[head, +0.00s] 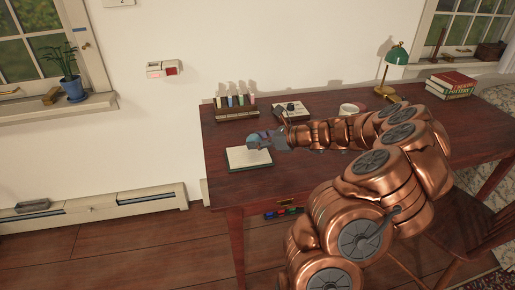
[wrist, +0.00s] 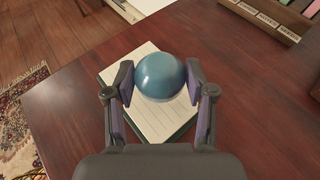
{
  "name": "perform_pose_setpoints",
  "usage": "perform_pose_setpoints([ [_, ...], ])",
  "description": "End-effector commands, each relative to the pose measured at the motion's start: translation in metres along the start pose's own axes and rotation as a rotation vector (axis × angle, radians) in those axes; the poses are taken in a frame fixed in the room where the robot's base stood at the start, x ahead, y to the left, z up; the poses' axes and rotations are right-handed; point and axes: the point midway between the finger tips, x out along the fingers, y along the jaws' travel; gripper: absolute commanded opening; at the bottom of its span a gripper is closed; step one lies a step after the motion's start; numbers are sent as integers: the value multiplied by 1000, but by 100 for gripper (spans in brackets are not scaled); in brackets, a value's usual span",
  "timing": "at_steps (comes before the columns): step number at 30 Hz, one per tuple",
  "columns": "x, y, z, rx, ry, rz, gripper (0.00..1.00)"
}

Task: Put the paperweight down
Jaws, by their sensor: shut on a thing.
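The paperweight (wrist: 160,75) is a glossy blue-teal dome with a paler base. It is between the two fingers of my gripper (wrist: 158,78), which is shut on it. In the wrist view it appears over a lined white notepad (wrist: 153,121) on the dark red-brown desk (wrist: 75,115); I cannot tell whether it touches the pad. In the head view my gripper (head: 268,140) is at the left part of the desk, just over the notepad (head: 243,160). The paperweight (head: 254,141) shows there as a small bluish shape at the fingertips.
Behind the gripper stand a wooden rack (head: 236,108) with several upright items, a small dark-topped device (head: 291,110) and a white mug (head: 349,109). A green lamp (head: 396,56) and stacked books (head: 451,86) are at the right. The desk's front left is bare.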

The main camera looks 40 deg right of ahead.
Motion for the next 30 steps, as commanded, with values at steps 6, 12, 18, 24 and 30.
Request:
perform_pose_setpoints([
  [6, 10, 1, -23, 5, 0, 4, 11],
  [12, 13, 1, -31, 2, -1, 3, 11],
  [18, 14, 1, -32, 2, 0, 2, 11],
  [24, 13, 1, -32, 1, 0, 2, 73],
  [30, 14, 1, -32, 1, 0, 2, 80],
])
